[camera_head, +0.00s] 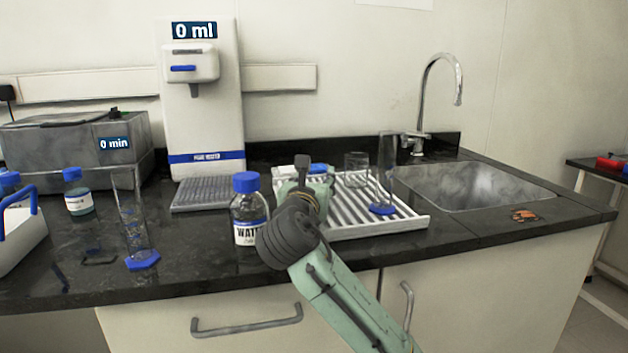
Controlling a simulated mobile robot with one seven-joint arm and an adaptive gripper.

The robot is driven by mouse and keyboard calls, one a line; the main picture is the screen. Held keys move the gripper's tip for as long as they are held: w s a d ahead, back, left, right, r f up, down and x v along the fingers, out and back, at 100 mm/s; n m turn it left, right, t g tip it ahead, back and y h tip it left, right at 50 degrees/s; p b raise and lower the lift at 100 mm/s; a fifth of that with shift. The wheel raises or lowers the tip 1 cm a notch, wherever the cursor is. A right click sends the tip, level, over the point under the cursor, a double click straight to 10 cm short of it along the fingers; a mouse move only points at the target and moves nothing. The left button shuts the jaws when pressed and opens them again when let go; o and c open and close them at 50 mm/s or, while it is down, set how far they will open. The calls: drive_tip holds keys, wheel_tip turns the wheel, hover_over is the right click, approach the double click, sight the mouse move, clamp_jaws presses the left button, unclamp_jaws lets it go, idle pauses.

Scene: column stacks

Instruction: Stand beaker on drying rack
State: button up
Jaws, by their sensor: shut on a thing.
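The clear glass beaker (356,170) is upright at the back of the white drying rack (405,219), right of my wrist. My gripper (328,180) is over the left part of the rack, mostly hidden behind my own wrist, and is shut on the beaker. The contact between fingers and glass is too small to make out. I cannot tell whether the beaker's base touches the slats.
A tall cylinder with a blue base (383,209) stands on the rack, right of the beaker. A water bottle (247,210) stands left of my wrist. Another blue-based cylinder (142,261) stands further left. The sink (470,186) is at right.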

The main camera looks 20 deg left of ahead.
drive_tip(key=shift+f, duration=0.1)
drive_tip(key=o, duration=1.3)
drive_tip(key=shift+s, duration=0.15)
drive_tip(key=b+v, duration=0.1)
drive_tip(key=v, duration=1)
drive_tip(key=shift+s+d+b, duration=0.1)
drive_tip(key=shift+s+b, duration=0.25)
